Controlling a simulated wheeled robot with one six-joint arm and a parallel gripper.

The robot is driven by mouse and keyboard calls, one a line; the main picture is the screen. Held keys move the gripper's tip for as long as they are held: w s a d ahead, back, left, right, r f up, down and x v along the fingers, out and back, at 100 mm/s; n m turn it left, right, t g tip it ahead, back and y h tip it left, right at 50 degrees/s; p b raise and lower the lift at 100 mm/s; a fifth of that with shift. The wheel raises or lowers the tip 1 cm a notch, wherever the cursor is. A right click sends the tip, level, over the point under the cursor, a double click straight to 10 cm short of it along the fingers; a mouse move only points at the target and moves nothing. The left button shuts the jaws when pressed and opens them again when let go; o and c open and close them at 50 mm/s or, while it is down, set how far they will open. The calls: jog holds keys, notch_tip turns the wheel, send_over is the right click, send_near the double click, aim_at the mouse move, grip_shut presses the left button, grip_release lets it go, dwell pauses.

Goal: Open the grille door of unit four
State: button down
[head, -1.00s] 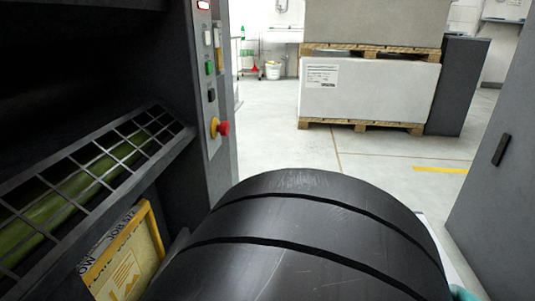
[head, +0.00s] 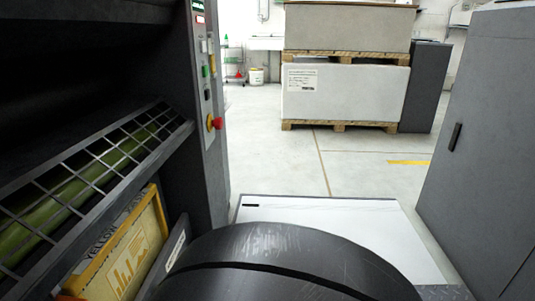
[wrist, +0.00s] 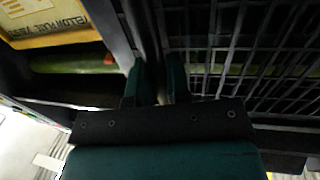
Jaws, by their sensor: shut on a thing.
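The grille door (head: 95,165) is a dark mesh of bars on the unit at the left of the head view. A yellow-green roller (head: 40,215) shows behind its bars. In the wrist view the grille (wrist: 235,50) fills the upper right. My gripper (wrist: 156,75) has its two teal fingers either side of a dark bar (wrist: 149,35) along the grille's edge and is shut on it. The contact itself is dim. The gripper is hidden in the head view, where my black arm link covers the bottom centre.
A yellow-framed card (head: 130,250) stands below the grille. A red stop knob (head: 217,123) and buttons are on the unit's side post. A grey cabinet (head: 480,130) stands at the right. Stacked pallets (head: 345,95) are behind, with clear floor before them.

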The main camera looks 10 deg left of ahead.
jog(key=shift+r, duration=0.1)
jog(key=c, duration=1.1)
grip_release()
jog(key=shift+d, duration=0.1)
jog(key=s+d+p, duration=0.1)
jog(key=d+p, duration=0.1)
jog(key=d, duration=0.9)
jog(key=shift+s+d+p, duration=0.15)
jog(key=shift+d+p, duration=0.2)
jog(key=shift+p, duration=0.05)
